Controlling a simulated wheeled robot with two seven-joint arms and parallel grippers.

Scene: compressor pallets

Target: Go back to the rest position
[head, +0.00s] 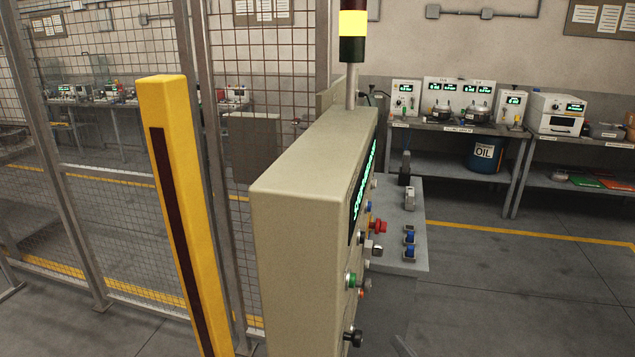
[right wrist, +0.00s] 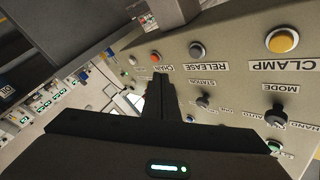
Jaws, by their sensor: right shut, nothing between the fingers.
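My right gripper (right wrist: 160,88) shows in the right wrist view as dark fingers pointing up the picture. It is shut and empty, close to the face of a control panel (right wrist: 225,75) seen upside down. Its tips appear near an orange-red button (right wrist: 155,56); whether they touch the panel I cannot tell. In the head view I cannot make out this gripper clearly. My left gripper is not in view. The control cabinet (head: 300,175) stands large in the middle of the head view, its buttons facing right.
A yellow post (head: 168,95) and mesh fence (head: 265,55) stand left of the cabinet. A grey shelf (head: 418,215) with small parts lies beyond its face. The right-hand floor is open.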

